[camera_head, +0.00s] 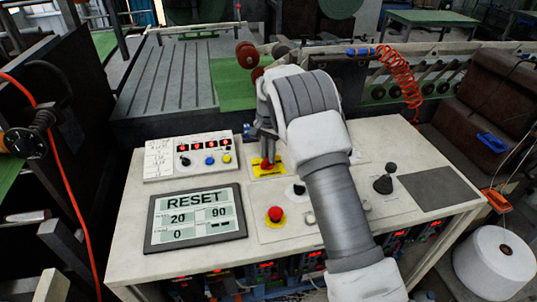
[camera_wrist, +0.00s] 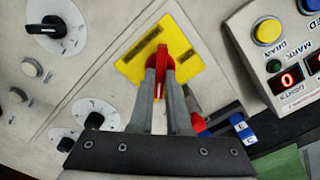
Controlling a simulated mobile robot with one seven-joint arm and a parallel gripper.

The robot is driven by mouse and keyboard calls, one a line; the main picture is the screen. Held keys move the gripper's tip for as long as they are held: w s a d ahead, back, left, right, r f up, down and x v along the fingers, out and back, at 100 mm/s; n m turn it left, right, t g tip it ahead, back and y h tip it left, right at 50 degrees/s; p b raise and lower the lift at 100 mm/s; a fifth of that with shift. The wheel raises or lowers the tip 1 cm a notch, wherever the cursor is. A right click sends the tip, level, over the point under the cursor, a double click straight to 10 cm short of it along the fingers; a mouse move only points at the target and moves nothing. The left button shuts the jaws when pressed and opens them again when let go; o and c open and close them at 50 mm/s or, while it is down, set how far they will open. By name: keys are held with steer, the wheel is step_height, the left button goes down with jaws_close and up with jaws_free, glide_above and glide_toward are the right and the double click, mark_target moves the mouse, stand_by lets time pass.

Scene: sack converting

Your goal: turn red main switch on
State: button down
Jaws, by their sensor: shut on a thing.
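The red main switch (camera_wrist: 160,78) is a red handle on a yellow plate (camera_wrist: 188,66) on the console. In the head view the red switch (camera_head: 266,165) shows just below my gripper (camera_head: 266,140), on its yellow plate (camera_head: 257,172). In the wrist view my gripper (camera_wrist: 163,85) has its two grey fingers closed on either side of the red handle, touching it. The handle's lower part is hidden between the fingers. Lettering on the plate is too small to read.
On the console (camera_head: 130,235) are a display reading RESET (camera_head: 195,217), a red stop button (camera_head: 275,213), a box with coloured buttons (camera_head: 187,157) and a black joystick (camera_head: 385,181). My arm hides part of the right side. A white roll (camera_head: 495,262) stands at right.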

steer(key=c, duration=0.9)
jaws_free()
step_height(320, 180, up, 18)
steer(key=shift+f, duration=0.25)
